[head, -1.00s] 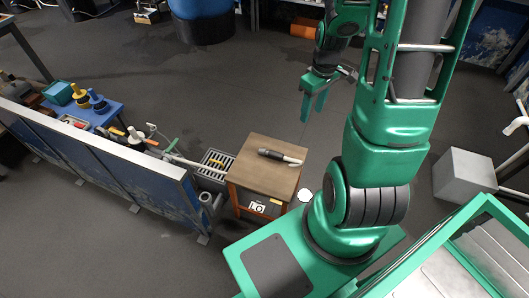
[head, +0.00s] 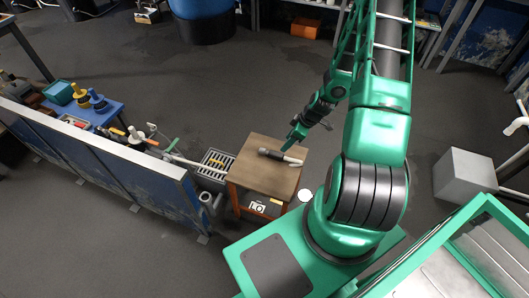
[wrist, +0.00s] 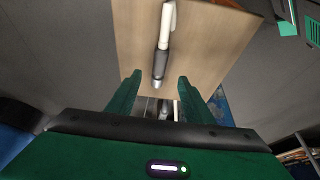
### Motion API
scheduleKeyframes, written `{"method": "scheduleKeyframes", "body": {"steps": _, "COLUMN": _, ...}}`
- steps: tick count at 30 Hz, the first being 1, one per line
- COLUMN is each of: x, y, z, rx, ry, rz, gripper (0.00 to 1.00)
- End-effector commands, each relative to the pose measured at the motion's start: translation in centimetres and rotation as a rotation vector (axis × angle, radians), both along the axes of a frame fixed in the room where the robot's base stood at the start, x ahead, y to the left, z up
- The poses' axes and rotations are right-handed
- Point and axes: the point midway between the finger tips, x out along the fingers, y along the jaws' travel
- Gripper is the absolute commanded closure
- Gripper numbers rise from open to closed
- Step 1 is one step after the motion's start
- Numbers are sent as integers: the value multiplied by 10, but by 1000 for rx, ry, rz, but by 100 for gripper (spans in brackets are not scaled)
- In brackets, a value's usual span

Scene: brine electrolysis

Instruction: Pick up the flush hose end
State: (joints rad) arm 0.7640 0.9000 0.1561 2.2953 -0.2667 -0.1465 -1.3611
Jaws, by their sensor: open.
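The flush hose end (head: 280,156) lies on top of a small wooden stand. It has a dark grip with a light tip at its right end. In the wrist view the hose end (wrist: 162,50) runs down the wooden top, white part at the top and a metal-coloured end lower down. My gripper (head: 294,142) hangs just above and behind the stand's far right side in the head view. In the wrist view my gripper (wrist: 160,80) is open, and the hose's metal-coloured end points in between its two green fingers. I see no contact.
The wooden stand (head: 262,180) has a clear top around the hose. A grey grated crate (head: 215,162) and a blue partition (head: 150,185) stand left of it. A blue table (head: 105,115) with several fittings is farther left. A grey box (head: 465,175) stands right.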

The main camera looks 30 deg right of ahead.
Motion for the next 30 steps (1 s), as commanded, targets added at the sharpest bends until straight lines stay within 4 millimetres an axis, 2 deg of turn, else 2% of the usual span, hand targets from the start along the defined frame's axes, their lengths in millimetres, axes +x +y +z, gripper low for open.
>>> {"method": "scheduleKeyframes", "body": {"steps": 12, "x": 14, "y": 12, "z": -46, "rx": 3, "ry": -3, "rz": 2, "gripper": 53}}
{"method": "scheduleKeyframes", "body": {"steps": 20, "x": 18, "y": 14, "z": -58, "rx": 2, "ry": -3, "rz": 1, "gripper": 53}}
{"method": "scheduleKeyframes", "body": {"steps": 30, "x": 29, "y": 22, "z": -96, "rx": 2, "ry": -2, "rz": 1, "gripper": 53}}
